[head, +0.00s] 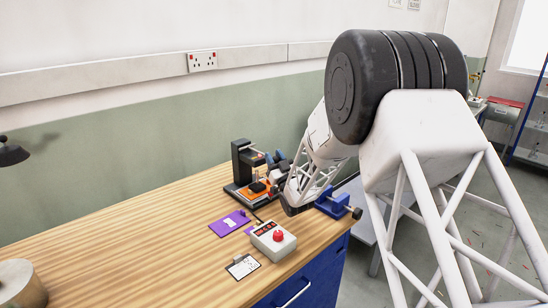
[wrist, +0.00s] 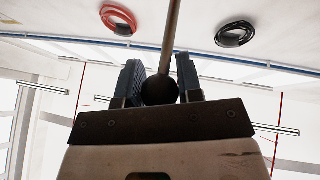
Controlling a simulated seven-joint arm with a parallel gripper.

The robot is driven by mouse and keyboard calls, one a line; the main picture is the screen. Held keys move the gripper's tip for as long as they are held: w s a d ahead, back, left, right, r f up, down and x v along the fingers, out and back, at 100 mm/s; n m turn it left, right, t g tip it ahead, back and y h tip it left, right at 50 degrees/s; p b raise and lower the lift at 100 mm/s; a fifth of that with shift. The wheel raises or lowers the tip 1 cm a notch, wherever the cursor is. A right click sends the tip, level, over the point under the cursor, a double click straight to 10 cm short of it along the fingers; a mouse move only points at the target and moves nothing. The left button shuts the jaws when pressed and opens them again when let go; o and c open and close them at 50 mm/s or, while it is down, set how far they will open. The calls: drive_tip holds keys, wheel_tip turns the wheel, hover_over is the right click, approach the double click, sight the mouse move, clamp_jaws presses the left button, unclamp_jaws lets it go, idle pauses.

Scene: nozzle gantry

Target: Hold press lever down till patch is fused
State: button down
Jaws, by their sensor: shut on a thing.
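The press (head: 241,165) stands at the back of the bench, with a dark upright column and an orange-edged base. An orange and black piece (head: 257,187) sits low on it; I cannot tell whether the patch is there. My gripper (head: 277,160) is at the right side of the press, and its fingers partly hide the lever. In the wrist view, my gripper (wrist: 160,70) has its two blue-grey fingers around a black ball knob (wrist: 159,91) on the end of a thin metal lever rod (wrist: 171,38). The lever's angle is unclear in the head view.
A purple plate (head: 230,223) with a white shape lies in front of the press. A grey box with a red button (head: 272,240) and a white card (head: 243,267) are nearer. A blue clamp (head: 338,204) is at the bench's right edge. The left bench is mostly clear.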

drive_tip(key=shift+d, duration=0.15)
drive_tip(key=c, duration=0.8)
unclamp_jaws()
drive_tip(key=shift+v, duration=3.85)
